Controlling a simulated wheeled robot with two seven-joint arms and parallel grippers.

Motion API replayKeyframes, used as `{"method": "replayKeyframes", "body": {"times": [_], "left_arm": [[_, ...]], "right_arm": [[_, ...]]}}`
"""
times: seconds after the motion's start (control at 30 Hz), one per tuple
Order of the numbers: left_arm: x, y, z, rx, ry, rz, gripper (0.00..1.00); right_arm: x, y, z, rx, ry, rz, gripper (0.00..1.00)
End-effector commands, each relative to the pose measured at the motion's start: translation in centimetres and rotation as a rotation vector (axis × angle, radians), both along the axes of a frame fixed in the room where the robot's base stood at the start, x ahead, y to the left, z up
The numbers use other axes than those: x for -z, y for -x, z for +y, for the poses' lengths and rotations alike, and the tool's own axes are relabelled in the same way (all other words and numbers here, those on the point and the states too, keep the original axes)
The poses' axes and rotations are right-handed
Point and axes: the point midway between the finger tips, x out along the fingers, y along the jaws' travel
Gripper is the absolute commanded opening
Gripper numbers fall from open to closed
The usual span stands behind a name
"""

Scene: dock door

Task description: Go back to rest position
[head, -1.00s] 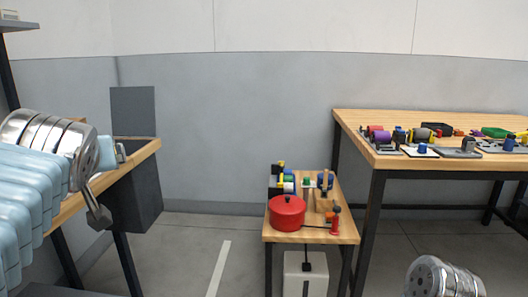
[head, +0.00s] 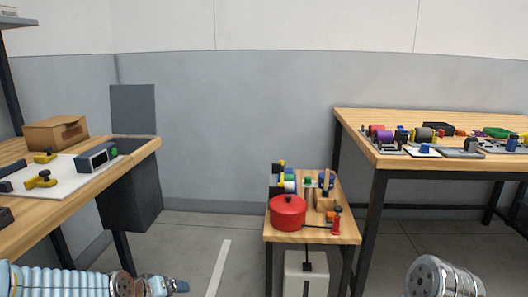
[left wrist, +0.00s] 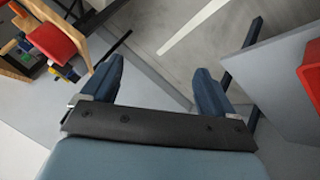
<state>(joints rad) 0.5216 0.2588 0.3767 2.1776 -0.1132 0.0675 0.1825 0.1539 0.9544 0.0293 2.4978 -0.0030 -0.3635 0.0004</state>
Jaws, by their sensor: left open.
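My left gripper (head: 176,285) is low at the bottom left of the head view, in front of the left workbench and below its top. In the left wrist view its two dark blue fingers (left wrist: 157,88) stand wide apart with nothing between them, over grey floor. Part of my right arm shows at the bottom right of the head view. Its gripper is out of the picture.
The left workbench (head: 146,150) carries a cardboard box (head: 55,133) and a white board (head: 62,185) with parts. A small wooden table (head: 285,236) holds a red pot (head: 288,213) and tools. A long table (head: 349,122) stands right. Floor (head: 180,250) between is clear.

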Motion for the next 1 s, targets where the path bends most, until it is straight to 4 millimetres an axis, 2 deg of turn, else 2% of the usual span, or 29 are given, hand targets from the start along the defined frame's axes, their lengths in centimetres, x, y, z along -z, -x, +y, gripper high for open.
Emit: {"method": "replayKeyframes", "body": {"times": [0.03, 0.13, 0.2, 0.3, 0.4, 0.5, 0.6, 1.0], "left_arm": [[4.1, 1.3, -2.6, 0.041, 0.031, 0.064, 0.88], [11.2, 4.7, -6.7, 0.108, 0.062, 0.174, 0.88], [15.5, 8.0, -9.3, 0.156, 0.069, 0.255, 0.88], [20.4, 13.1, -12.1, 0.220, 0.060, 0.360, 0.88], [23.6, 17.7, -13.7, 0.273, 0.038, 0.443, 0.88], [25.4, 20.9, -14.3, 0.307, 0.017, 0.497, 0.88], [26.2, 22.4, -14.5, 0.325, 0.005, 0.521, 0.88], [26.4, 22.6, -14.5, 0.326, 0.003, 0.524, 0.88]], "right_arm": [[0.0, 0.0, 0.0, 0.000, 0.000, 0.000, 0.52], [0.0, 0.0, 0.0, 0.000, 0.000, 0.000, 0.52], [0.0, 0.0, 0.0, 0.000, 0.000, 0.000, 0.52], [0.0, 0.0, 0.0, 0.000, 0.000, 0.000, 0.52], [0.0, 0.0, 0.0, 0.000, 0.000, 0.000, 0.52], [0.0, 0.0, 0.0, 0.000, 0.000, 0.000, 0.52], [0.0, 0.0, 0.0, 0.000, 0.000, 0.000, 0.52], [0.0, 0.0, 0.0, 0.000, 0.000, 0.000, 0.52]]}}
